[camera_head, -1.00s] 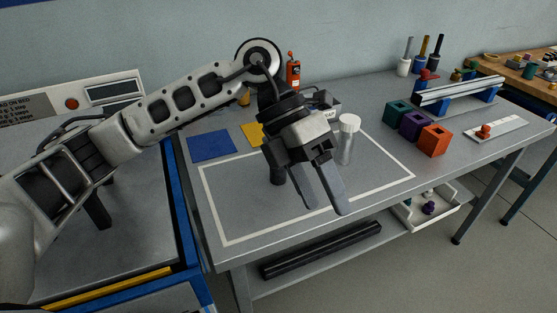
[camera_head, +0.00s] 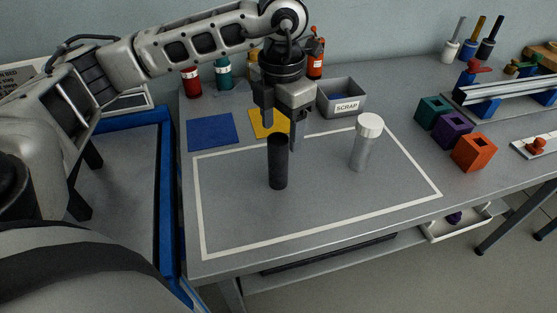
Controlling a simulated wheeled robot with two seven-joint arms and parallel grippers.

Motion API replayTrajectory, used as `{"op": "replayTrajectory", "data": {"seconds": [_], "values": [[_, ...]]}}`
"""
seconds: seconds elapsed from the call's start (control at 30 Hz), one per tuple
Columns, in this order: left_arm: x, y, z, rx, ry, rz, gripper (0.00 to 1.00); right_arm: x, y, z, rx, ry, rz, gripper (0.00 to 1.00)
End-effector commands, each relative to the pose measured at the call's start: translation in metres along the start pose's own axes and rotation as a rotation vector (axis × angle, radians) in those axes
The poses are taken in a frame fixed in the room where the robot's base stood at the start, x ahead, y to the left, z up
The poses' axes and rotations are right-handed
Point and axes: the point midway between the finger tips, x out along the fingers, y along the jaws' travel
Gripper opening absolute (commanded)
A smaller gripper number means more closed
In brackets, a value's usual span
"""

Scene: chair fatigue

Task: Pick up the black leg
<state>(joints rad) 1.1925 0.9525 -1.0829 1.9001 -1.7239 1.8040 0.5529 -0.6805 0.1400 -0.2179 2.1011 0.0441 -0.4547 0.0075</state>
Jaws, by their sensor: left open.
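The black leg (camera_head: 278,168) is a short dark cylinder standing upright on the grey table, inside the white outlined rectangle. My left gripper (camera_head: 282,134) points down, with its open fingers at the top of the leg, one to each side in the picture. The leg's top is near fingertip height. I cannot tell whether the fingers touch it or stand a little behind it. My right gripper is not in view.
Behind are a grey SCRAP bin (camera_head: 341,99), a yellow mat (camera_head: 262,127) and a blue mat (camera_head: 213,132). Teal, purple and orange blocks (camera_head: 474,153) stand at right. The outlined area's front is clear.

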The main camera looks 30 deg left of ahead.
Motion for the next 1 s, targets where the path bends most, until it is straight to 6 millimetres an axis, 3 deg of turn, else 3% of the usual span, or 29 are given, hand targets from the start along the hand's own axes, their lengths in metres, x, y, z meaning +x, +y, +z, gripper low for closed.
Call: {"op": "replayTrajectory", "data": {"seconds": [0.23,0.53,0.8,0.83,1.0], "values": [[0.018,0.002,-0.001,-0.001,0.001,-0.001,0.63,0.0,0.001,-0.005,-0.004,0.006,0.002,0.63],[0.059,0.007,-0.003,0.0,0.002,-0.001,0.63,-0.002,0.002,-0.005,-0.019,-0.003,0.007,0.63],[0.063,0.007,-0.002,0.0,0.0,-0.001,0.63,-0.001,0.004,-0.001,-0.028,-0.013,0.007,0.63],[0.063,0.007,-0.002,0.0,0.0,-0.001,0.6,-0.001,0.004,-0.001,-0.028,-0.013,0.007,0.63],[0.063,0.007,-0.002,0.0,0.0,-0.001,0.13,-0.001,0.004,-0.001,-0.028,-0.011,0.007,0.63]]}}
